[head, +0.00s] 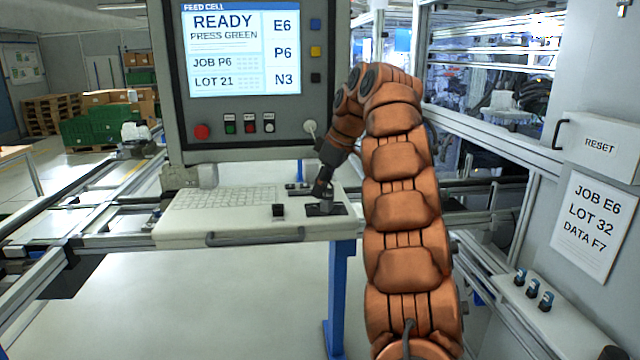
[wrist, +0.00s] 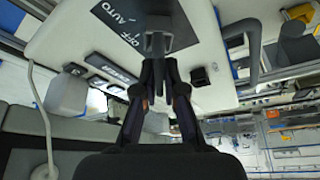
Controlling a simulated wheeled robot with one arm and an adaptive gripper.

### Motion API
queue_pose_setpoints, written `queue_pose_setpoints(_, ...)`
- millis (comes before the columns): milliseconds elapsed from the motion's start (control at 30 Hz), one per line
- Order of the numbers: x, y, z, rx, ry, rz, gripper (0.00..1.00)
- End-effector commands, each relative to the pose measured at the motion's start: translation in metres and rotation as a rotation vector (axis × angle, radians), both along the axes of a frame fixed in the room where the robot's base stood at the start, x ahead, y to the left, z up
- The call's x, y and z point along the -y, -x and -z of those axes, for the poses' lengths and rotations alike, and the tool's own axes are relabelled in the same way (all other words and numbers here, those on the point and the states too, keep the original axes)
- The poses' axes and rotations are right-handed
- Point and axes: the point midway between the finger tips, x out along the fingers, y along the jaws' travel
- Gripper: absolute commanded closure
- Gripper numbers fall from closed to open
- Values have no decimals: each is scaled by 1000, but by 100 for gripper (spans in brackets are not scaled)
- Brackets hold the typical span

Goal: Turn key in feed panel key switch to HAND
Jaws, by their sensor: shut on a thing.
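The feed panel (head: 255,95) stands upright with a lit READY screen. Below it is a pale keyboard shelf (head: 190,230). A dark key switch plate (head: 340,210) lies on the shelf's right part; in the wrist view this plate (wrist: 118,22) shows the words OFF and AUTO left of the key. The HAND mark cannot be read. My gripper (head: 322,192) reaches down over the plate. In the wrist view my gripper (wrist: 158,75) is shut on the grey key (wrist: 156,42), which stands at the plate's middle. Which mark the key points at cannot be told.
A red button (head: 202,131) and small switches sit along the panel's lower edge. A small black block (head: 278,210) is on the shelf left of the plate. A handle (head: 255,237) runs along the shelf front. A RESET box (head: 600,147) is at right.

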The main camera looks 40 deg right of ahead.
Motion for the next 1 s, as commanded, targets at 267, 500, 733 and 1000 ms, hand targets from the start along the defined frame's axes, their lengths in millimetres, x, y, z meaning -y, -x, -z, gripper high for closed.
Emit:
queue_pose_setpoints(267, -1, 2, -2, -3, -5, -88, 100)
queue_pose_setpoints(500, -2, 2, -2, -3, -4, -160, 100)
queue_pose_setpoints(733, -3, 3, -2, -4, -3, -226, 100)
queue_pose_setpoints(1000, -4, 3, -2, -3, -3, -300, 100)
